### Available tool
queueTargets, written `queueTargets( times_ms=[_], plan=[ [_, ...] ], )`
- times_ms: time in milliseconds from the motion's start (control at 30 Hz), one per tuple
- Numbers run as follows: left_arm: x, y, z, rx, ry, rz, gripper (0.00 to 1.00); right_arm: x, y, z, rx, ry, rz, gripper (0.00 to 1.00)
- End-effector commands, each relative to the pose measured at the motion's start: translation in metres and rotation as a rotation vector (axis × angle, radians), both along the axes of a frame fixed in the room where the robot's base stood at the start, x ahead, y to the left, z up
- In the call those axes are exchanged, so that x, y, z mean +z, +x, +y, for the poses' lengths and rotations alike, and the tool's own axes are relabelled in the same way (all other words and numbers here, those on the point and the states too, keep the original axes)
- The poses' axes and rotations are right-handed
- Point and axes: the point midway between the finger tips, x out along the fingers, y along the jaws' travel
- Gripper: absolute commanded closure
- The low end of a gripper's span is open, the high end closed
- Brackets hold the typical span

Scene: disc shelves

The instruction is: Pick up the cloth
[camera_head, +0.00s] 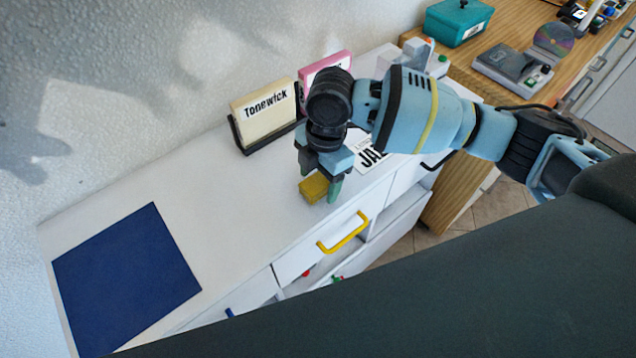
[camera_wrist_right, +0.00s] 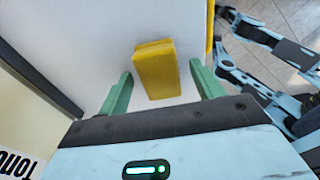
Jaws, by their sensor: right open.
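The cloth looks to be the small folded yellow block (camera_head: 314,188) on the white cabinet top, near its front edge. It also shows in the right wrist view (camera_wrist_right: 157,70), lying ahead of and between the fingers. My right gripper (camera_head: 321,182) points down at it from above, with its green fingers apart; in the right wrist view the open gripper (camera_wrist_right: 163,95) has a gap on both sides of the cloth. Nothing is held. Whether the fingers reach down beside the cloth is hard to tell. My left gripper is not in view.
A cream "Tonewick" case (camera_head: 264,110) stands in a dark holder behind the gripper, with a pink case (camera_head: 327,69) beside it. A dark blue mat (camera_head: 127,278) lies at the left. A drawer with a yellow handle (camera_head: 343,233) is below the front edge. The top between mat and cloth is clear.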

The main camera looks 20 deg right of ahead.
Motion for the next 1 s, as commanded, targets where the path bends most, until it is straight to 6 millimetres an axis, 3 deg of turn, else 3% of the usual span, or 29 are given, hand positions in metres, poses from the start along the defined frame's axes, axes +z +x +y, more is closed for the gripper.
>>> queueTargets(
  times_ms=[133, 500, 767, 1000],
  plan=[
    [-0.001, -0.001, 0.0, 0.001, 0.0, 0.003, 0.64, 0.0, 0.0, 0.0, 0.0, 0.0, 0.0, 0.36],
    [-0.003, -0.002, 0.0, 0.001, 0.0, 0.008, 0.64, 0.001, 0.0, 0.0, 0.0, 0.0, 0.0, 0.82],
    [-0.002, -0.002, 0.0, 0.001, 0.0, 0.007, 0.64, 0.002, 0.0, 0.0, 0.0, 0.0, -0.001, 0.82],
    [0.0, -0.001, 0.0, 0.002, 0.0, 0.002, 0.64, 0.019, 0.0, 0.0, 0.001, 0.002, -0.002, 0.82]
  ],
)
